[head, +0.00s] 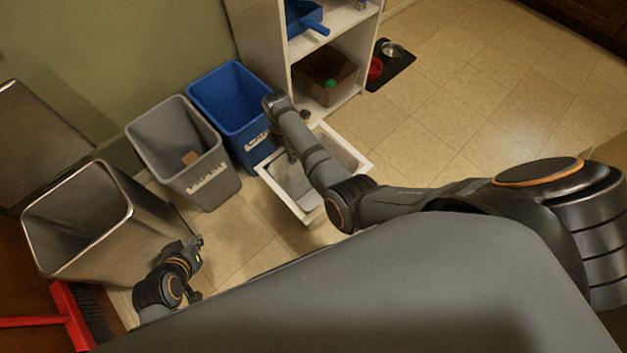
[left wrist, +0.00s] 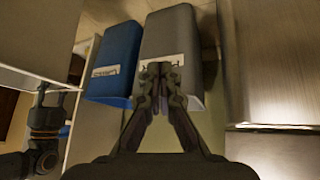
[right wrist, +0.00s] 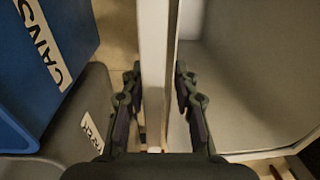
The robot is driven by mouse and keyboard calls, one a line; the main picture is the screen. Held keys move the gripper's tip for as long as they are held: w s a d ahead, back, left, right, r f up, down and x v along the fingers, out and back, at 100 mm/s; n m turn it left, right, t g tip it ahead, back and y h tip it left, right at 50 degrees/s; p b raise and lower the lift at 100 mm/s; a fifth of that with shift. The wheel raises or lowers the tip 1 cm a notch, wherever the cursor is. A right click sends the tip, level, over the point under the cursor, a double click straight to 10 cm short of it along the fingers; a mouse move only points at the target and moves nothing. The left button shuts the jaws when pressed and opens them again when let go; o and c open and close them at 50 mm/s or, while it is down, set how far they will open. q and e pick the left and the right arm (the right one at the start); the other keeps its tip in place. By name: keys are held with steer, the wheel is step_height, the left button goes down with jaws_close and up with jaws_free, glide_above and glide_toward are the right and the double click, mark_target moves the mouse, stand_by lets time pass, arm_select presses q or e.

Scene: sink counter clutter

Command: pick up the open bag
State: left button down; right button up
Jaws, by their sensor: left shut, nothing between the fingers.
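I cannot clearly make out an open bag in any view. My right gripper (right wrist: 158,90) is open, with its fingers on either side of the upright white rim (right wrist: 155,50) of a white open-topped container. That container also shows in the head view (head: 305,213), with a plain grey inside; I cannot tell whether a liner is in it. In the head view my right forearm hides part of it. My left gripper (head: 197,248) is shut and empty, low in front of the bins; its closed fingertips show in the left wrist view (left wrist: 160,70).
A blue bin labelled CANS (head: 228,95), a grey bin labelled PAPER (head: 175,140) and a large open steel bin (head: 85,225) stand in a row. A white shelf (head: 265,45) holds a brown box (head: 340,78). A red broom (head: 70,310) lies at lower left. Floor is clear at right.

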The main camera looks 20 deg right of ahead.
steer(key=shift+f+b, duration=0.45)
steer(key=shift+f, duration=0.15)
arm_select(q)
steer(key=w+r+t, duration=0.2)
steer(key=w, duration=0.1)
steer(key=w+r+t, duration=0.1)
steer(key=shift+w+a+r, duration=0.15)
steer(key=shift+w+r, duration=0.1)
steer(key=shift+w, duration=0.1)
arm_select(e)
steer(key=shift+c, duration=0.3)
jaws_close()
